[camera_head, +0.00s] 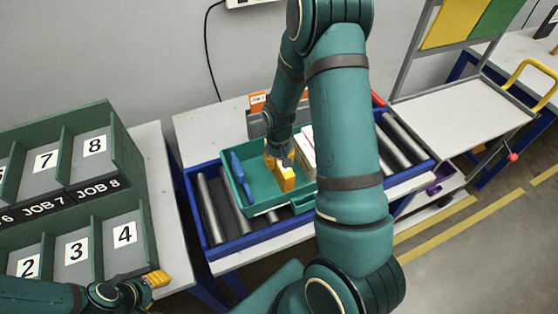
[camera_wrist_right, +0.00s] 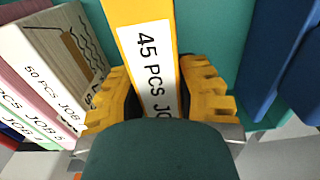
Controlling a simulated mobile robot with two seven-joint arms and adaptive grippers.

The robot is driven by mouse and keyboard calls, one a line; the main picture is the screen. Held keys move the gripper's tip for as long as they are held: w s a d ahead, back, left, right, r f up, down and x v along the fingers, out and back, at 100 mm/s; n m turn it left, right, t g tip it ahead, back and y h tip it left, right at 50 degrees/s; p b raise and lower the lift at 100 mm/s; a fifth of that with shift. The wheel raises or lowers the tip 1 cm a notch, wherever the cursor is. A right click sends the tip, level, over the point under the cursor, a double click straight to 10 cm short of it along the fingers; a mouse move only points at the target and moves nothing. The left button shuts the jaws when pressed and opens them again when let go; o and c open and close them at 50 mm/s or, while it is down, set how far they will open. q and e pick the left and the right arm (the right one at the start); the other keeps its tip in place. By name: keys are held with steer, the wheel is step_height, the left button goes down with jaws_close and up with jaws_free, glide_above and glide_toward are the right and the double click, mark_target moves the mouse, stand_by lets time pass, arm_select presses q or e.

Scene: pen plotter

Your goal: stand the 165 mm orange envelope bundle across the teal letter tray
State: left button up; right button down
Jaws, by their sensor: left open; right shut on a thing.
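The orange envelope bundle (camera_head: 285,180) is in the teal letter tray (camera_head: 264,206), near the tray's front middle in the head view. My right gripper (camera_head: 279,160) is shut on it from above. In the right wrist view the bundle (camera_wrist_right: 127,12) stands between the yellow fingers, its white label reading "45 PCS JO…". Its lower end and whether it touches the tray floor cannot be told. My left gripper (camera_head: 156,279) is open and empty at the lower left, by the green sorting rack.
A blue item (camera_head: 240,173) lies at the tray's left side. Beige (camera_wrist_right: 50,65) and pink bundles stand left of my gripper in the wrist view. The tray rests on a blue-framed roller conveyor (camera_head: 212,215). A green pigeonhole rack (camera_head: 130,165) stands left. My right arm hides the tray's right part.

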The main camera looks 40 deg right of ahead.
steer(key=shift+f, duration=0.1)
steer(key=shift+f, duration=0.15)
steer(key=c, duration=0.8)
jaws_free()
steer(key=shift+r, duration=0.4)
step_height(320, 180, up, 12)
steer(key=shift+f+p, duration=0.15)
steer(key=shift+p, duration=0.3)
